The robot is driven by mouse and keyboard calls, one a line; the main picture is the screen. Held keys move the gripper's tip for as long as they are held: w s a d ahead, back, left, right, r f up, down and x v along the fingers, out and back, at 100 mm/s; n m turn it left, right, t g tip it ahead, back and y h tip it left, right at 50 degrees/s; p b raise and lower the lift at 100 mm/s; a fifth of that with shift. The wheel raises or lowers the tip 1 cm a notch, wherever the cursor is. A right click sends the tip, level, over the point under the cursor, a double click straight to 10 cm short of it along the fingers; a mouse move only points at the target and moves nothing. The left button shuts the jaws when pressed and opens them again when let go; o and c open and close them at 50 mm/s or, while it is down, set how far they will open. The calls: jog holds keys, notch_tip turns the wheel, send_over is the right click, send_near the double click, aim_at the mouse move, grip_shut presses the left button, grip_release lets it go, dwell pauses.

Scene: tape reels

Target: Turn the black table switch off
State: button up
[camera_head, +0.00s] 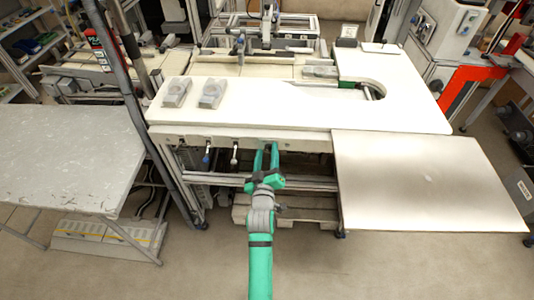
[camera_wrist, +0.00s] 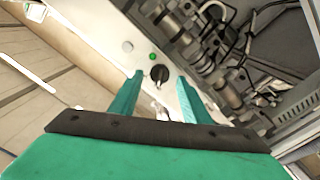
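The black switch (camera_wrist: 159,73) is a round knob on the pale front panel (camera_wrist: 105,42) of the table, seen in the wrist view. A small green light (camera_wrist: 152,56) sits just above it. My gripper (camera_wrist: 159,76) is open, with one green finger on each side of the knob in the picture. I cannot tell whether the fingers touch it or how far off it is. In the head view my gripper (camera_head: 267,148) is at the front edge of the white table (camera_head: 300,112), and the switch cannot be made out there.
A grey table (camera_head: 65,150) stands at the left, beside a dark upright post (camera_head: 128,90). A pale square panel (camera_head: 425,180) is at the right of my arm. Two grey blocks (camera_head: 177,92) (camera_head: 211,94) lie on the tabletop. Metal rails and hardware (camera_wrist: 200,55) are beside the panel.

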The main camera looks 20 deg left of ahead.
jog(key=shift+s, duration=0.1)
jog(key=v, duration=1)
jog(key=shift+s, duration=0.3)
jog(key=shift+d, duration=0.1)
jog(key=s+d+f+m+g+h, duration=0.1)
jog(key=s+d+f+m, duration=0.3)
jog(key=s, duration=0.5)
jog(key=s+d+f+m+h, duration=0.2)
jog(key=s+d, duration=0.5)
jog(key=s, duration=0.2)
jog(key=s+d+r+m+h, duration=0.1)
jog(key=s+d+r+m, duration=0.1)
jog(key=s, duration=0.6)
jog(key=s+d+r+m+g+h, duration=0.1)
jog(key=s+d, duration=0.3)
jog(key=s, duration=0.4)
jog(key=shift+s+d+r+m, duration=0.4)
jog(key=shift+r+m, duration=0.05)
jog(key=shift+m, duration=0.25)
